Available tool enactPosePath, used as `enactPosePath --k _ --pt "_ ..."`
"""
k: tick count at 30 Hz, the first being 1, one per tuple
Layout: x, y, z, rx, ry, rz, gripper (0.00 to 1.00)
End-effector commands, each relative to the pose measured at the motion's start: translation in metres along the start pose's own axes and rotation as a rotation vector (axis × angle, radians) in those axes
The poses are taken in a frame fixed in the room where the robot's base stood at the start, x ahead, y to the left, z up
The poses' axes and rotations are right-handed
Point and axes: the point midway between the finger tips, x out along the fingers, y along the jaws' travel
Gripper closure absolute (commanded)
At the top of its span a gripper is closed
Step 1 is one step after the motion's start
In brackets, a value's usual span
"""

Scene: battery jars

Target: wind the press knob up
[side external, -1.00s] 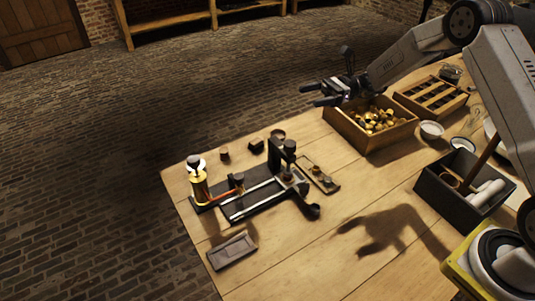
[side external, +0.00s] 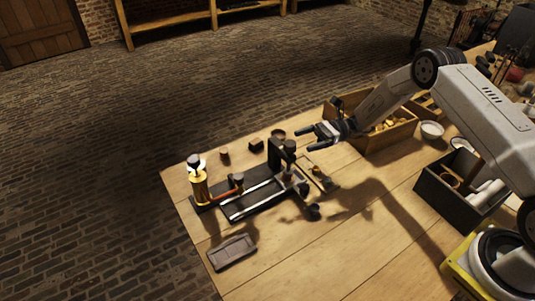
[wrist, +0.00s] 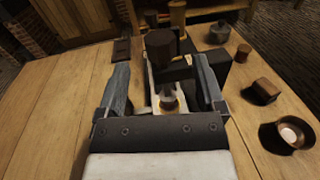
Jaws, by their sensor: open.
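The press (side external: 276,158) stands on a dark base at the left part of the table. Its dark round knob (side external: 289,146) tops the press post. In the wrist view a dark cylindrical knob (wrist: 163,45) shows ahead, between the lines of my two fingers. My gripper (side external: 305,138) is open and level, just right of the knob and near its height. In the wrist view the fingers (wrist: 163,68) have a clear gap between them. I cannot tell whether either finger touches the knob.
A brass cylinder (side external: 200,187) stands at the base's left end. A dark tray (side external: 231,252) lies in front. A wooden box of brass parts (side external: 372,140) is behind my gripper, and a black bin (side external: 440,200) is right. Bare table lies front right.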

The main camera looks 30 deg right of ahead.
Motion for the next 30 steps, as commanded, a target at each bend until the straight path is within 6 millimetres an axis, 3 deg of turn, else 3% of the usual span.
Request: enactPosePath --k 18,30 --pt "0.064 0.0 0.0 0.001 0.002 0.001 0.13" --pt "0.075 0.0 0.0 0.001 0.002 -0.001 0.13"
